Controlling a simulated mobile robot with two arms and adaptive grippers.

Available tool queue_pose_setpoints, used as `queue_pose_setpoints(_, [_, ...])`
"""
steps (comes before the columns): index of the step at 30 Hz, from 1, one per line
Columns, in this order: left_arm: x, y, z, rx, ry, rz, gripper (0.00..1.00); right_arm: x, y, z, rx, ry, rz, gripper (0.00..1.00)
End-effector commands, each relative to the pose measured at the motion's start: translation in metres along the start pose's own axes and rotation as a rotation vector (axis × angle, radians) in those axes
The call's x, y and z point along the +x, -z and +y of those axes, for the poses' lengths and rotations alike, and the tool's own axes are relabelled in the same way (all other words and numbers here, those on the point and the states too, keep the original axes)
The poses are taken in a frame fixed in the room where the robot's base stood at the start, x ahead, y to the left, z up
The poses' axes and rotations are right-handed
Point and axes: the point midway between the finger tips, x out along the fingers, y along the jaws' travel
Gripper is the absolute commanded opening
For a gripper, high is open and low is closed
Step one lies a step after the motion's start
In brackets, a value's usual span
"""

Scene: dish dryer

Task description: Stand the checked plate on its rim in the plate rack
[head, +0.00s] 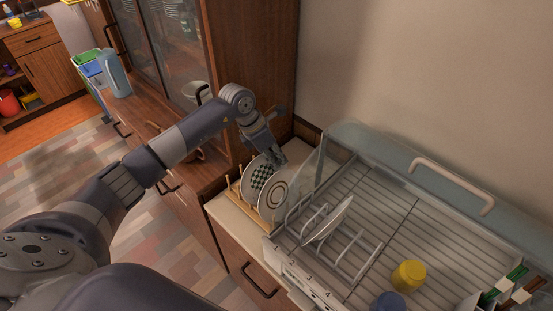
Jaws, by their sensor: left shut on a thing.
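The checked plate (258,177), white with a dark green check pattern, stands on its rim in the wooden plate rack (236,205) on the counter. My left gripper (279,159) reaches down from above and is shut on the plate's upper edge. A white plate with dark rings (273,196) stands in front of it in the same rack and hides part of it. Whether the checked plate's lower rim rests fully in the slot is hidden. My right gripper is not in view.
Right of the rack is a dish dryer (388,200) with wire racks. It holds a white plate (330,222) on edge, a yellow cup (409,275) and a blue cup (388,302). A wooden cabinet (250,60) rises close behind my left gripper.

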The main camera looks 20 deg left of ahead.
Motion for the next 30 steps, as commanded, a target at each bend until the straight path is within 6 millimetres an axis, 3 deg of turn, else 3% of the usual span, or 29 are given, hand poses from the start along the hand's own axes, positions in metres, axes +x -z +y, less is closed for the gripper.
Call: queue_pose_setpoints(30, [-0.059,-0.025,-0.004,-0.001,0.000,-0.001,0.00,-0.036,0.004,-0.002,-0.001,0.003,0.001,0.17])
